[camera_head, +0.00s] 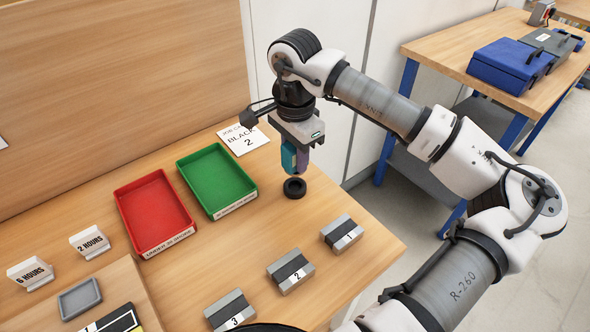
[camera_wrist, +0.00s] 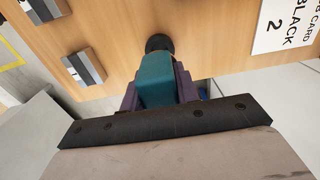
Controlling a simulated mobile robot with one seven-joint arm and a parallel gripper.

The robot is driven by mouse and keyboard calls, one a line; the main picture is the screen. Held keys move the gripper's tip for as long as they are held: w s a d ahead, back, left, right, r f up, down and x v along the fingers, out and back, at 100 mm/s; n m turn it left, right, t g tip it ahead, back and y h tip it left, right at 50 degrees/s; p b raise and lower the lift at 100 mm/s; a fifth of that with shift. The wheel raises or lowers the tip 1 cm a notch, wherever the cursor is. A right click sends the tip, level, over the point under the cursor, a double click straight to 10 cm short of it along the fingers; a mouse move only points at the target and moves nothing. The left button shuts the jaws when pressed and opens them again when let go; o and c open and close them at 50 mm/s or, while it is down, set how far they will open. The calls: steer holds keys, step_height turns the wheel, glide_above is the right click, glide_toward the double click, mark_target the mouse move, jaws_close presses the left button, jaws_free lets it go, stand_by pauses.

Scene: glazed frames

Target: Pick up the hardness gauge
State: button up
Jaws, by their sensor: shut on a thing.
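The hardness gauge, a teal block-like body (camera_head: 288,156), is between the fingers of my gripper (camera_head: 296,165). In the wrist view the teal body (camera_wrist: 157,80) sits between two purple fingers, which are shut on it. It hangs over the right part of the wooden table. A black ring-shaped thing (camera_head: 294,188) shows just below the gauge in the head view; I cannot tell whether the two touch. In the wrist view a black round part (camera_wrist: 159,42) shows beyond the teal body.
A green tray (camera_head: 222,212) and a red tray (camera_head: 125,214) lie to the left. A white job card (camera_head: 243,139) lies behind. Grey numbered blocks (camera_head: 342,233) stand along the front. The table's right edge is near the gripper. A blue case (camera_head: 510,64) is on another bench.

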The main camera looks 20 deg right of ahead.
step_height(320, 180, up, 15)
steer(key=b, duration=0.2)
